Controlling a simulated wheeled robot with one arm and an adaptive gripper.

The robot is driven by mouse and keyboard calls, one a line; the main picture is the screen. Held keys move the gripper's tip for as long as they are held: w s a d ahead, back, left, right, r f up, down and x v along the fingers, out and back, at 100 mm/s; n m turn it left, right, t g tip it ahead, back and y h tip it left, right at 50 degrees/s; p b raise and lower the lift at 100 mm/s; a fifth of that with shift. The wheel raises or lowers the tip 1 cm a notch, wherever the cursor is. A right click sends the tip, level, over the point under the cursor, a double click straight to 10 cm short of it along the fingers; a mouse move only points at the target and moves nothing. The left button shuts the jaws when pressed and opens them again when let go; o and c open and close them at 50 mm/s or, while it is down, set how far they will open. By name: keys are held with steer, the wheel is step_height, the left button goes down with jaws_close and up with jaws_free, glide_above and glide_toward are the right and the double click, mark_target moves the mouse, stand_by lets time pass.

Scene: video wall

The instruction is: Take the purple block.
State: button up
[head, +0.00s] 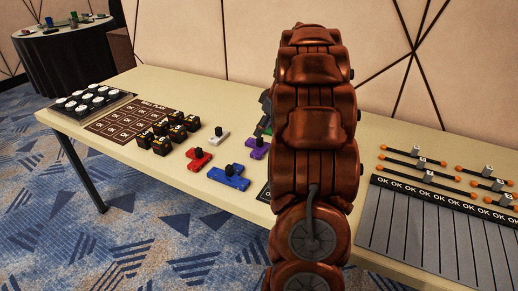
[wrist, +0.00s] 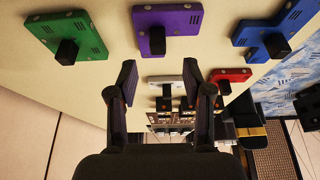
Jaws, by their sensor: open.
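The purple block (head: 256,148) is a flat piece with a black knob on top, lying on the long table just left of my arm in the head view. It also shows in the wrist view (wrist: 180,18), at the top middle, its black knob pointing down in the picture. My gripper (wrist: 158,78) is open and empty in the wrist view, its two dark fingers apart below the purple block. The fingertips do not touch the block.
Similar knobbed blocks lie close by: green (wrist: 72,35), blue (wrist: 270,32), red (wrist: 230,78) and white (head: 219,137). Several black cubes (head: 162,140) stand on the left beside a dark printed mat (head: 122,118). Grey lanes (head: 430,235) and orange-ended rods (head: 412,157) lie on the right.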

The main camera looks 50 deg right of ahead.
mark_target(254, 145)
steer(key=shift+s+d+x, duration=0.1)
steer(key=shift+s+x, duration=0.05)
steer(key=shift+x, duration=1.25)
steer(key=shift+s+d+x, duration=0.15)
steer(key=shift+x, duration=1.25)
steer(key=shift+f, duration=0.1)
jaws_close()
